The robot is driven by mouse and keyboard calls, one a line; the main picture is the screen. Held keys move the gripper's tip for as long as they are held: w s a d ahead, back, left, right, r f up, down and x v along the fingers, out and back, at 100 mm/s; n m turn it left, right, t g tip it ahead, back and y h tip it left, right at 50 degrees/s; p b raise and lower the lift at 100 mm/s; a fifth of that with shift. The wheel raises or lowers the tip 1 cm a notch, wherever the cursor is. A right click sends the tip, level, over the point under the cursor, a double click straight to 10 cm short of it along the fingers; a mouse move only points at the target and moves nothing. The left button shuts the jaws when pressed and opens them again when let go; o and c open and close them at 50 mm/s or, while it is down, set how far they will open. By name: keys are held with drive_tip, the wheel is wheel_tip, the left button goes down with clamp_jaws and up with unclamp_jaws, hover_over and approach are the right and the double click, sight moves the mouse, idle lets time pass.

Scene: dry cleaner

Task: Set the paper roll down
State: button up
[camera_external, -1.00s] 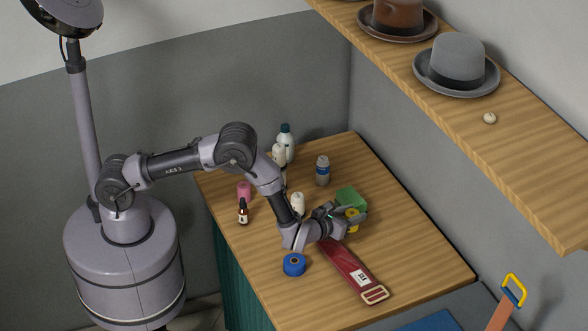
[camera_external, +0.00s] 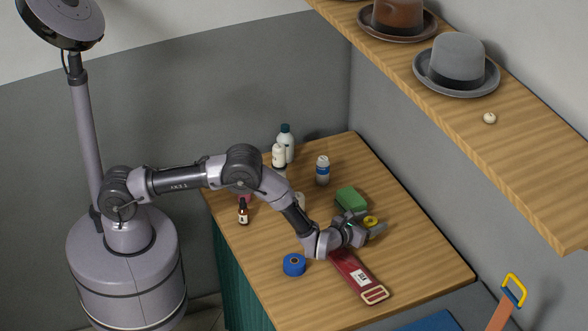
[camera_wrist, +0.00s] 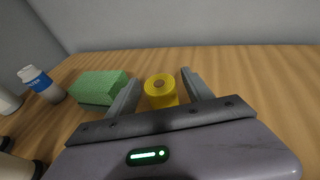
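The paper roll appears to be the yellow roll (camera_external: 370,221), with a brown core facing up. In the wrist view the yellow roll (camera_wrist: 161,92) stands upright between the two fingers of my gripper (camera_wrist: 162,84). A strip of table shows between the roll and the right finger, and a narrow gap shows on the left. My gripper (camera_external: 367,226) is open around the roll, low over the table (camera_external: 425,265). The roll appears to rest on the table, its lower part hidden by my gripper.
A green block (camera_external: 351,200) lies close behind the roll. A red belt (camera_external: 350,270) and a blue roll (camera_external: 294,264) lie nearer the front. Several bottles, including a blue-labelled one (camera_external: 322,171), stand farther back. The table's right side is clear. A shelf (camera_external: 500,140) with hats hangs above.

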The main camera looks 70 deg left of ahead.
drive_tip(key=shift+r, duration=0.25)
drive_tip(key=p+v, duration=0.3)
drive_tip(key=v, duration=0.8)
drive_tip(key=shift+s+d+r+p, duration=0.1)
drive_tip(key=shift+s+d+p, duration=0.05)
drive_tip(key=shift+p, duration=0.2)
drive_tip(key=s+a+r+n+g+y, duration=0.1)
drive_tip(key=s+a+r+n+g, duration=0.3)
drive_tip(key=a+r, duration=0.3)
drive_tip(key=s+a+r+n+g+y, duration=0.1)
drive_tip(key=s+a+r+n+y, duration=0.1)
drive_tip(key=s+a+r+n, duration=0.35)
drive_tip(key=s+a+r+n+g+y, duration=0.1)
drive_tip(key=s+a+r+n+g, duration=0.3)
drive_tip(key=a+r, duration=0.5)
drive_tip(key=s+a+r+n+h, duration=0.2)
drive_tip(key=s+n, duration=0.2)
drive_tip(key=s, duration=0.3)
drive_tip(key=s+a+r+n+h, duration=0.2)
drive_tip(key=s+r+n, duration=0.15)
drive_tip(key=s, duration=0.35)
drive_tip(key=s+d+n+t+h, duration=0.1)
drive_tip(key=s+d+n+h, duration=0.2)
drive_tip(key=s+n, duration=0.3)
drive_tip(key=s+d, duration=0.1)
drive_tip(key=s, duration=0.1)
drive_tip(key=shift+s, duration=0.4)
